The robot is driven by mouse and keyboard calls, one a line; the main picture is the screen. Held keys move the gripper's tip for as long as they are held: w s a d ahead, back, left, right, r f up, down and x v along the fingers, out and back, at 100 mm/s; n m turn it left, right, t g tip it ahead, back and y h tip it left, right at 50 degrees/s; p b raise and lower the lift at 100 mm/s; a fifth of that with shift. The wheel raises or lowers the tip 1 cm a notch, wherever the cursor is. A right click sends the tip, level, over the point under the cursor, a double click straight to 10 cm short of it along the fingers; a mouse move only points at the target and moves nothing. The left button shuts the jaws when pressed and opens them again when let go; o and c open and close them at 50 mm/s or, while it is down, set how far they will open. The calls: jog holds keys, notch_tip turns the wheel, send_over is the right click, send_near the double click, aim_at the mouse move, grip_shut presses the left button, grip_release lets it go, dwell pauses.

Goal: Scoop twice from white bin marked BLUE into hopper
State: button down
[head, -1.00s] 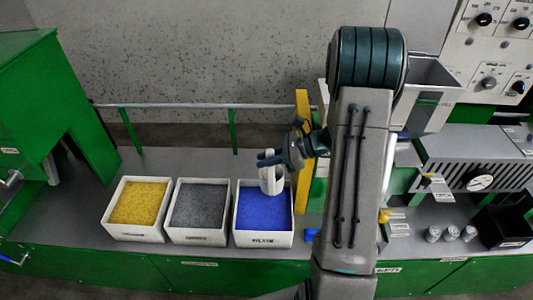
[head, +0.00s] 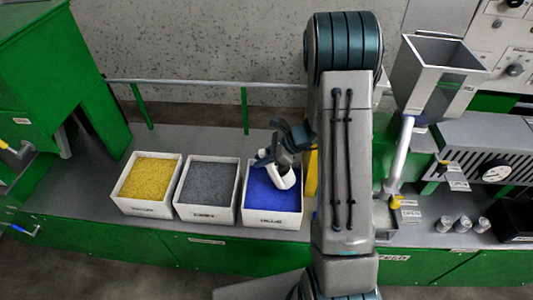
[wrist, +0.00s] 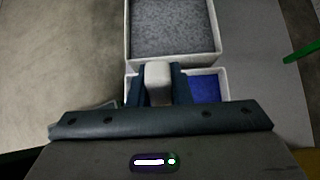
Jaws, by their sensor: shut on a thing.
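The white bin marked BLUE (head: 272,220) stands at the right end of a row of three bins and holds blue granules (head: 258,195). My gripper (head: 279,165) is over this bin, shut on a white scoop (head: 287,181). The scoop hangs tilted down at the granules; I cannot tell whether its lip is in them or what it holds. In the wrist view, the scoop's pale handle (wrist: 158,82) sits between my fingers, with blue granules (wrist: 205,88) beyond. The grey hopper (head: 438,75) stands at the right, behind my arm.
A bin of grey granules (head: 208,187) and a bin of yellow granules (head: 150,180) stand to the left. A yellow post (head: 311,173) is close right of the blue bin. A pipe (head: 402,150) runs below the hopper. Small cups (head: 464,224) stand at the right.

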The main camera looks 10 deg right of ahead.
jog(key=w+a+f+b, duration=0.1)
jog(key=a+f+b, duration=0.1)
jog(key=f, duration=0.3)
jog(key=a+f+h+b, duration=0.1)
jog(key=a+f+b, duration=0.2)
jog(key=f+b, duration=0.1)
jog(key=shift+w+a+f+b, duration=0.25)
jog(key=shift+w+f+b, duration=0.15)
jog(key=shift+b, duration=0.1)
jog(key=shift+r, duration=0.1)
dwell(1.2)
